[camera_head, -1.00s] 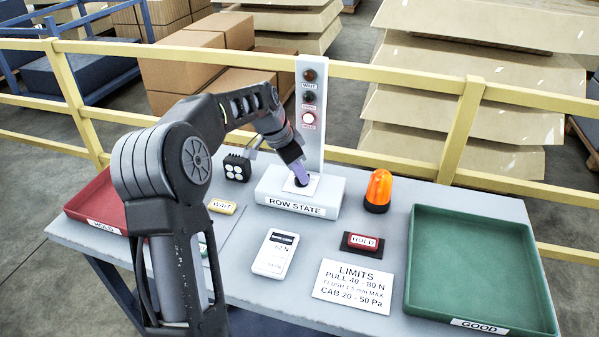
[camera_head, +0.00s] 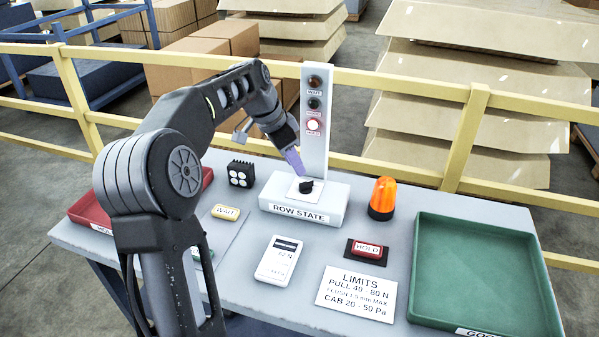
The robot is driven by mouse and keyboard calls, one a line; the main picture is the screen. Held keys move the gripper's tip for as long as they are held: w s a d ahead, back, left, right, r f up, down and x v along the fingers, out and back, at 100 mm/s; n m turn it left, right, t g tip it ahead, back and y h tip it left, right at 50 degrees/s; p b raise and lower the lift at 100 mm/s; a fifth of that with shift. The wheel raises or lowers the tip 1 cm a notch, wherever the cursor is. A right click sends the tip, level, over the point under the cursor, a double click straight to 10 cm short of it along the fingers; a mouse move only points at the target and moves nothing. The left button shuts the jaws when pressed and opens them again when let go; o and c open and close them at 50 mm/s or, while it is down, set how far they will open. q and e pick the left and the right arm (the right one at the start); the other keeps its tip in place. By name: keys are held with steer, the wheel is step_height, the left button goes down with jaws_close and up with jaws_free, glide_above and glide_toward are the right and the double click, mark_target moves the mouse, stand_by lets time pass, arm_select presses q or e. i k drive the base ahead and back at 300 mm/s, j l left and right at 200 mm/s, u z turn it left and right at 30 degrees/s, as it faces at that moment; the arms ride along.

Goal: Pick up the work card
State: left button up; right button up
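No card labelled as a work card can be made out. A white printed card headed LIMITS (camera_head: 356,294) lies flat at the table's front, right of the middle. My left gripper (camera_head: 296,161), with purple fingertips, is just above and left of the black knob (camera_head: 306,186) on the white ROW STATE box (camera_head: 318,212), apart from it. Its fingers show edge-on as one piece, so whether they are open or shut is unclear. Nothing is seen held. My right gripper is out of view.
A green tray (camera_head: 478,227) is at right, a red tray (camera_head: 92,226) at left, partly hidden by my arm. A yellow railing (camera_head: 400,85) runs behind.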

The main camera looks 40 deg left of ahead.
mark_target(278, 263)
steer(key=k, duration=1.5)
